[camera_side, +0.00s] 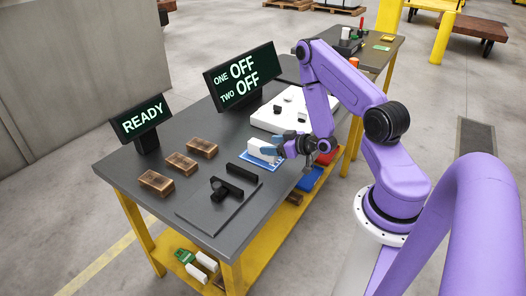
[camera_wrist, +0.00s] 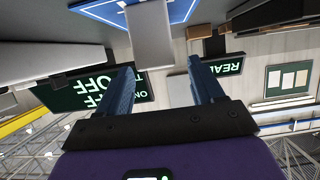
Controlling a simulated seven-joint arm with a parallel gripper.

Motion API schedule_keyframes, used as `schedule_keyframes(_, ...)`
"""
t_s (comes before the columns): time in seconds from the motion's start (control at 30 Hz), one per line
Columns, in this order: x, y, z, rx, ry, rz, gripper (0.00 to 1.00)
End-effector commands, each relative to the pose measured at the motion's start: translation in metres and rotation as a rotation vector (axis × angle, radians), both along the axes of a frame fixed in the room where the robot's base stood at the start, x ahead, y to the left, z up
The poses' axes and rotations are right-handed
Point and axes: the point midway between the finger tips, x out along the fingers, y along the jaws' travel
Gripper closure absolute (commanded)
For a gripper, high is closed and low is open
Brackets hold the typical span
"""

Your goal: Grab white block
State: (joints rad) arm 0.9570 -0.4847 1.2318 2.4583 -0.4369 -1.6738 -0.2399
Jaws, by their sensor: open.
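The white block (camera_side: 258,146) stands on a blue pad (camera_side: 263,164) with a white outline near the right edge of the grey table. In the wrist view the block (camera_wrist: 150,36) looks pale grey and shows ahead of the fingers, with the blue pad (camera_wrist: 188,12) around it. My gripper (camera_side: 276,147) is open, with blue fingers, just right of the block in the side view. In the wrist view my gripper (camera_wrist: 161,66) has its two fingers wide apart, with the block's near end lined up between them. I cannot tell whether a finger touches the block.
Two black display screens (camera_side: 240,77) (camera_side: 142,119) stand along the table's back edge. Copper-coloured trays (camera_side: 157,182) lie at left, and a dark plate with black fixtures (camera_side: 218,192) lies in front. A white panel (camera_side: 268,119) with small parts lies behind the block.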

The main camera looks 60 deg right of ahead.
Motion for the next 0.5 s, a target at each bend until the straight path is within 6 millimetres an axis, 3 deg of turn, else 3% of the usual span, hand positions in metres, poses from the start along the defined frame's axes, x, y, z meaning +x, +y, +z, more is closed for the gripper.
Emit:
schedule_keyframes(0.2,0.032,0.0,-0.013,-0.003,-0.002,0.001,0.33)
schedule_keyframes(0.5,0.042,0.0,-0.018,-0.001,0.001,0.0,0.33)
